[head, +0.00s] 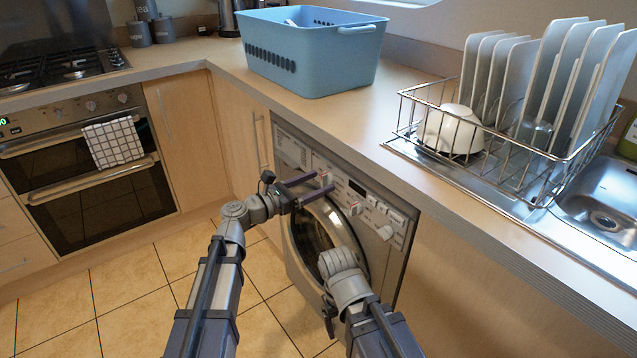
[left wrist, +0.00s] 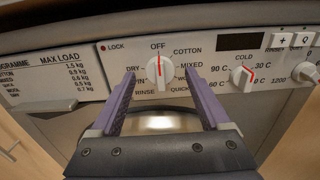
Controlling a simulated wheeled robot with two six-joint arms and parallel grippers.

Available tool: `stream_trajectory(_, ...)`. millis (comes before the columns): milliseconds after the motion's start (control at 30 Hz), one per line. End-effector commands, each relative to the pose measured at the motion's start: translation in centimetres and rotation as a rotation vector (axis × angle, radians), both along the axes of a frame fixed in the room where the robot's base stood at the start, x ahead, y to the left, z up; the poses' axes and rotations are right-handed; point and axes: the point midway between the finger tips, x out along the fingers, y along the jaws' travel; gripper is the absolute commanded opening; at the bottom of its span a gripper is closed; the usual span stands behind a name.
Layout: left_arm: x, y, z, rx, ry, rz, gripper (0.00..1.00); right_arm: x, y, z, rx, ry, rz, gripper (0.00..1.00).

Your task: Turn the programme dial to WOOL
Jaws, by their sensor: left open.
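The programme dial (left wrist: 159,69) is a white round knob with a red line, on the grey washing machine (head: 293,150). In the left wrist view its line points up to OFF. COTTON and MIXED are printed at its right, DRY, SPIN and RINSE at its left, and QUICK lower right. My right gripper is not visible.
A temperature dial (left wrist: 241,75) sits to the right of the programme dial, with a spin dial (left wrist: 305,72) farther right. My right arm is before the round door.

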Motion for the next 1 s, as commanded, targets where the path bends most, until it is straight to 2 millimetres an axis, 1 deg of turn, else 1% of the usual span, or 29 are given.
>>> stream_trajectory(100,0.45,-0.61,0.00,0.000,0.000,0.000,0.80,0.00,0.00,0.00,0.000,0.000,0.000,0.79)
stream_trajectory(400,0.50,-0.74,-0.01,0.001,-0.001,0.001,0.80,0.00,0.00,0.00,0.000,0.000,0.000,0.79)
stream_trajectory(467,0.50,-0.74,-0.01,0.001,-0.001,0.001,0.74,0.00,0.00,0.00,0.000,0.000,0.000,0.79)
stream_trajectory(1000,0.48,-0.73,-0.01,0.001,-0.001,0.000,0.13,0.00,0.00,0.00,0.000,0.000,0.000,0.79)
